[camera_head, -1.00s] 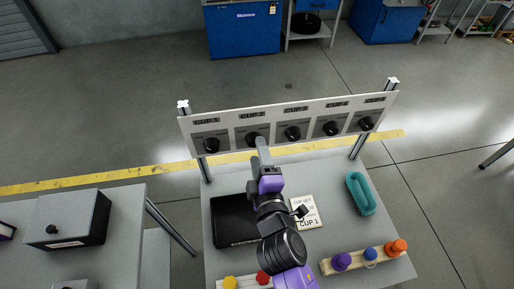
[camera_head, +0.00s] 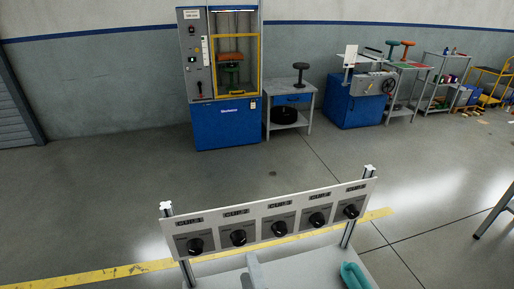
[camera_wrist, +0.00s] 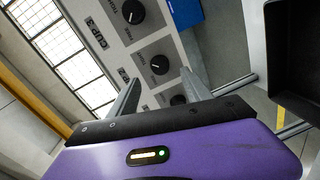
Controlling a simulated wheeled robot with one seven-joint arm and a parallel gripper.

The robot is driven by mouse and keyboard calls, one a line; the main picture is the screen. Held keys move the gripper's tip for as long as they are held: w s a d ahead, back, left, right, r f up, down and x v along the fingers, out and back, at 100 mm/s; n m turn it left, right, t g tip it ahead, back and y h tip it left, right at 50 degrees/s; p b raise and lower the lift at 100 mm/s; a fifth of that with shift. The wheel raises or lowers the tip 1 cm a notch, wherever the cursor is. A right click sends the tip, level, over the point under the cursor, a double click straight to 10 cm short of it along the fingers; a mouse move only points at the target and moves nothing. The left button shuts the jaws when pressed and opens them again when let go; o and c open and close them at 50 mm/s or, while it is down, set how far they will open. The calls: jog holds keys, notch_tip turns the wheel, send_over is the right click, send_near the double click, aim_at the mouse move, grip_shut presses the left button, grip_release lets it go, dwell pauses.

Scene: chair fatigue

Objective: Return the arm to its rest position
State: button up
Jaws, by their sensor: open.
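My gripper (camera_wrist: 160,82) shows in the wrist view with its two grey fingers apart and nothing between them. Beyond the fingers is the panel with black knobs (camera_wrist: 160,64), seen at a slant. In the head view only a grey end part of my gripper (camera_head: 255,271) shows at the bottom edge, just in front of the panel (camera_head: 270,218). The rest of my arm is out of the head view.
A dark tray-like object (camera_wrist: 290,75) is at the right of the wrist view. A blue testing machine (camera_head: 226,122) stands by the far wall. The floor between is open.

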jog(key=s+d+r+m+h, duration=0.1)
jog(key=s+d+m, duration=0.5)
jog(key=s, duration=0.4)
jog(key=s+d+r+m+g+h, duration=0.1)
jog(key=s+d+m+h, duration=0.1)
jog(key=s+d+m, duration=0.4)
jog(key=s+d+r+m+h, duration=0.1)
jog(key=s+d+m, duration=0.5)
jog(key=s+d, duration=0.4)
jog(key=s, duration=0.6)
jog(key=shift+s+d+r+m+g+h, duration=0.2)
jog(key=shift+s+r+m+g+h, duration=0.1)
jog(key=shift+m, duration=0.1)
